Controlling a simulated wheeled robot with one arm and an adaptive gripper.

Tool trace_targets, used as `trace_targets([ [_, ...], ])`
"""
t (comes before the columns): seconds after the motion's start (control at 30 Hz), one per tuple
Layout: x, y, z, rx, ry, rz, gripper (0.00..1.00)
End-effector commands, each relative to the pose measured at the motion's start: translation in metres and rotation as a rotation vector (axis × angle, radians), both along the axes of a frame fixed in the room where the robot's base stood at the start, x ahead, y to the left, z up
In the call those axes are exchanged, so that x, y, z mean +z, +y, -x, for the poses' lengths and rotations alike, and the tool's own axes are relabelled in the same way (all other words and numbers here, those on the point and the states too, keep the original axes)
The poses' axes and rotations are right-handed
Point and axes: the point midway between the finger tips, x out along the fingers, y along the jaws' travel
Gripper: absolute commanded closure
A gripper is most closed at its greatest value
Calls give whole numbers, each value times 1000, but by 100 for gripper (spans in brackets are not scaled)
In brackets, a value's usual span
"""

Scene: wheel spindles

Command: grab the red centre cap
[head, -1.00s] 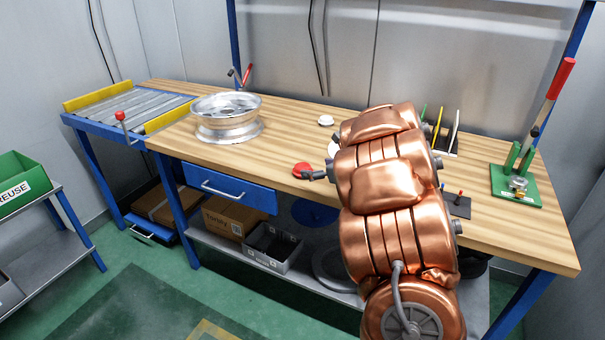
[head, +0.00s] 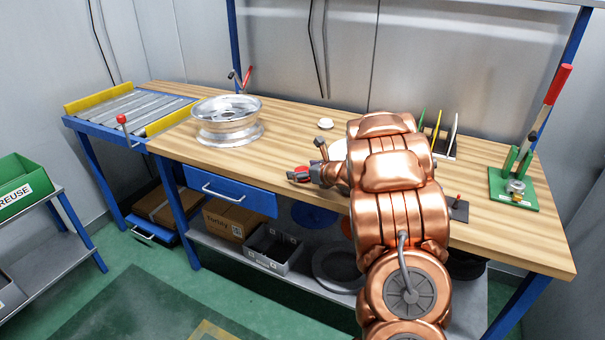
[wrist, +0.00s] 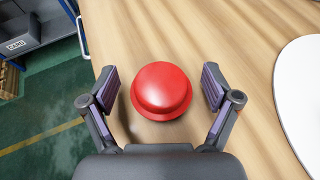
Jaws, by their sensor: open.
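The red centre cap (wrist: 161,90) is a round domed piece with a wider brim, lying on the wooden bench top near its front edge. In the wrist view my gripper (wrist: 160,88) is open, with one finger on each side of the cap and a gap on both sides. In the head view the cap (head: 301,172) is partly hidden by my gripper (head: 300,176), which is at the bench's front edge. Whether the fingertips are level with the cap is hard to tell.
A white round piece (wrist: 303,90) lies right of the cap in the wrist view. On the wooden bench (head: 290,130) stand a silver wheel rim (head: 227,122), a small white cap (head: 325,123) and a green lever press (head: 515,190). The bench is clear between rim and red cap.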

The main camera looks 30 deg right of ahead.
Motion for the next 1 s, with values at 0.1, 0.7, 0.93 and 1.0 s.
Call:
trace_targets([
  [0.1,-1,0,-1,0,0,0,12],
  [0.7,-1,0,0,0,2,-1,61],
  [0.93,-2,0,0,0,3,0,62],
  [1.0,-2,0,0,0,4,0,62],
])
